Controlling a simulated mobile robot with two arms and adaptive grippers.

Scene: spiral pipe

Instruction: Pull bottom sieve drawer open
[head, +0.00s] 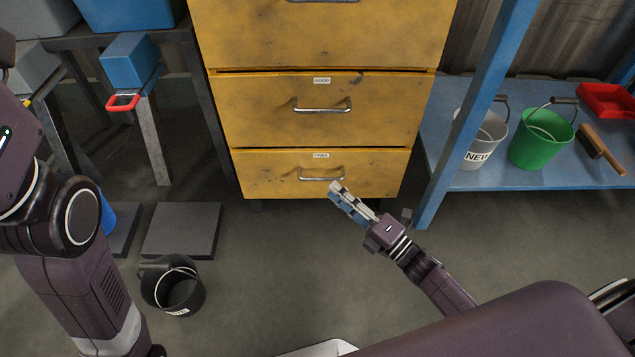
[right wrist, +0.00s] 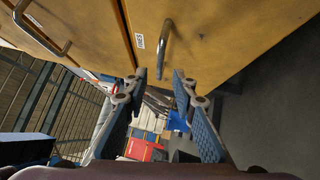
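The bottom sieve drawer (head: 260,175) is the lowest yellow front of the cabinet and looks closed. Its metal bar handle (head: 320,178) has a small label above it. My right gripper (head: 335,188) is in front of the drawer, close to the handle's right lower side. In the right wrist view, the right gripper (right wrist: 160,76) has its fingers apart with nothing between the tips. The handle (right wrist: 165,45) stands just beyond them, and the drawer front (right wrist: 220,35) spreads to the right. I cannot tell whether a fingertip touches the handle. My left gripper is out of view.
The middle drawer (head: 250,110) above has its own handle (head: 322,106). A blue shelf post (head: 475,110) stands right of the cabinet. A black bucket (head: 172,287) stands on the floor at left. The floor before the drawer is clear apart from my right arm.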

